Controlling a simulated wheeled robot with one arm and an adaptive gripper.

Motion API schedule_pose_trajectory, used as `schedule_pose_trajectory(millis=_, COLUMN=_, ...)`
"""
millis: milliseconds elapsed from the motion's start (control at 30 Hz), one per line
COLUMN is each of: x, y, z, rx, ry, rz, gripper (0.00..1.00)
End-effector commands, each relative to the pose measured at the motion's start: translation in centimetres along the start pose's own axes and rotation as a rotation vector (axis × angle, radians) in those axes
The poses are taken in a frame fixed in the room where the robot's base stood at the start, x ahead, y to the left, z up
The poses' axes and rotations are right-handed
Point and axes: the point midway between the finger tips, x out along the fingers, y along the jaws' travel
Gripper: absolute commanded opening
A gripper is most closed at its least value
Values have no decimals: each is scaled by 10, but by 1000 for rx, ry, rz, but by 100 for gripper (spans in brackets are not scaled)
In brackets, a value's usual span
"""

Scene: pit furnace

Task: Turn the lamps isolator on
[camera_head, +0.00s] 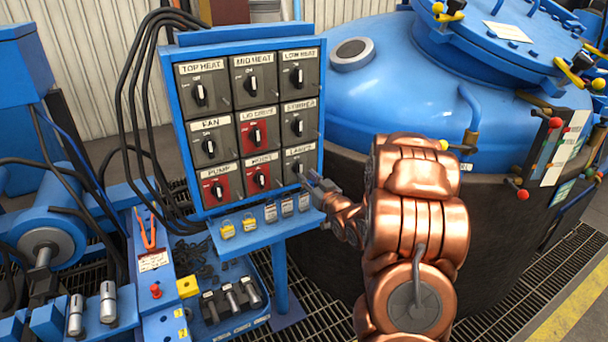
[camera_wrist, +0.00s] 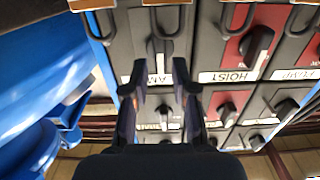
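The lamps isolator (camera_head: 298,167) is the grey bottom-right unit of a blue-framed panel, with a black rotary handle. In the wrist view, upside down, the lamps handle (camera_wrist: 160,50) looks roughly upright; its label is partly covered. My gripper (camera_head: 312,181) reaches the panel from the right at the lamps unit. In the wrist view my gripper (camera_wrist: 159,68) is open, one finger on each side of the lamps handle and label. I see a gap between fingers and handle; contact cannot be told.
Red hoist (camera_head: 261,178) and pump (camera_head: 216,188) isolators sit left of lamps, with the red lid drive (camera_head: 254,134) above hoist. Padlocks (camera_head: 249,221) lie on the ledge below. A blue furnace lid (camera_head: 430,80) stands behind my arm on the right. Black cables (camera_head: 133,90) hang left.

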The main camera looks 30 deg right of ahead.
Motion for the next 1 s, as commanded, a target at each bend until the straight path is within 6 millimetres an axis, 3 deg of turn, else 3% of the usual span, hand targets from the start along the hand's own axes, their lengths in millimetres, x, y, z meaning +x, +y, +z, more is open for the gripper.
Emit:
schedule_pose_trajectory(millis=300, x=-29, y=0, z=2, rx=1, ry=-4, rz=1, gripper=27)
schedule_pose_trajectory(millis=1000, x=-30, y=0, z=1, rx=0, ry=-2, rz=0, gripper=27)
